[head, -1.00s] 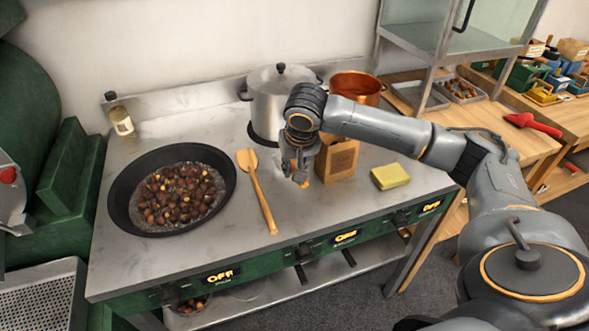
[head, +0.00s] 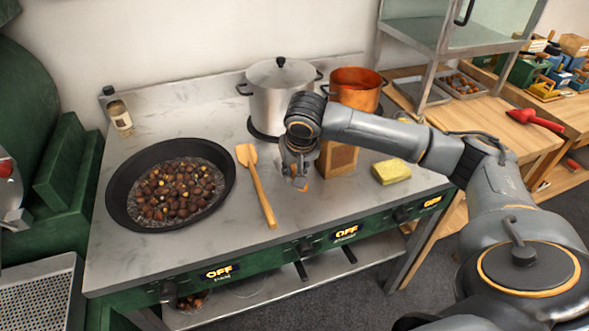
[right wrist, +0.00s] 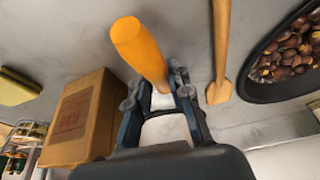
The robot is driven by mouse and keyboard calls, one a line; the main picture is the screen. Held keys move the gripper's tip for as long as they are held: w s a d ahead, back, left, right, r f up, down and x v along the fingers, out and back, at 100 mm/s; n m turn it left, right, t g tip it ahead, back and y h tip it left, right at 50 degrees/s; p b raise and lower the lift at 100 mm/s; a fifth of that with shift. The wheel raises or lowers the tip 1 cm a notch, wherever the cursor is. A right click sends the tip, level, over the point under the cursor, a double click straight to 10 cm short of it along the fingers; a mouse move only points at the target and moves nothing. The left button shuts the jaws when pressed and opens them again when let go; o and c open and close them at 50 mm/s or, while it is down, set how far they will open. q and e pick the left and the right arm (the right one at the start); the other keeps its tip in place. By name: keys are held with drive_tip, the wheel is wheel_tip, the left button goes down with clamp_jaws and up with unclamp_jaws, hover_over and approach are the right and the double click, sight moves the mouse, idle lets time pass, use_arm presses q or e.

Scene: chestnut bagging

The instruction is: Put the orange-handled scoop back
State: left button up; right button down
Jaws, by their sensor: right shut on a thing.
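My right gripper (head: 297,180) is over the middle of the steel counter, just left of and in front of a brown paper bag (head: 338,159). In the right wrist view the gripper (right wrist: 163,98) is shut on the orange-handled scoop, whose orange handle (right wrist: 140,50) sticks out past the fingertips. A pale metal part shows between the fingers. In the head view only a bit of orange shows at the fingertips; the rest of the scoop is hidden by the gripper. I cannot tell whether the scoop touches the counter. My left gripper is not in view.
A wooden spatula (head: 257,187) lies left of the gripper, beside a black pan (head: 116,188) of chestnuts. A steel pot (head: 281,98) and a copper pot (head: 357,88) stand behind. A yellow sponge (head: 391,172) lies to the right. A red scoop (head: 535,120) lies on the wooden table.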

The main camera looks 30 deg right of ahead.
drive_tip(key=shift+f, duration=0.5)
drive_tip(key=c, duration=1.1)
unclamp_jaws()
drive_tip(key=shift+c, duration=0.2)
drive_tip(key=v, duration=1.2)
